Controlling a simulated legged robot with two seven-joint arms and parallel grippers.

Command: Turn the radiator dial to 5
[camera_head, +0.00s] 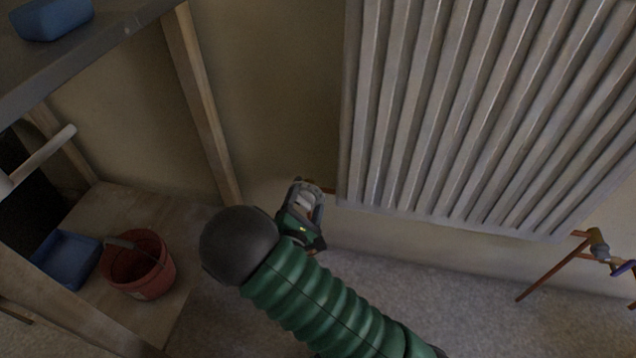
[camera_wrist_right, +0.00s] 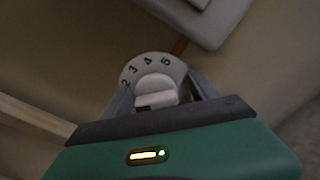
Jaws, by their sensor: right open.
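The radiator dial (camera_wrist_right: 152,72) is a pale round knob with a raised grip bar. The dark numbers 2, 3, 4 and 5 show along its upper rim in the right wrist view. Its lower part is hidden by my gripper, and I cannot tell which number it is set to. My right gripper (camera_wrist_right: 160,97) is open, with one finger on each side of the dial; I cannot tell whether they touch it. In the head view my right gripper (camera_head: 304,208) is at the lower left corner of the white ribbed radiator (camera_head: 450,110). My left gripper is out of view.
A wooden rack on the left has a dark top (camera_head: 85,50) with a blue block (camera_head: 52,18) on it. A red bucket (camera_head: 140,265) and a blue tray (camera_head: 65,258) stand on its lower board. A valve with copper pipes (camera_head: 598,243) is at the right.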

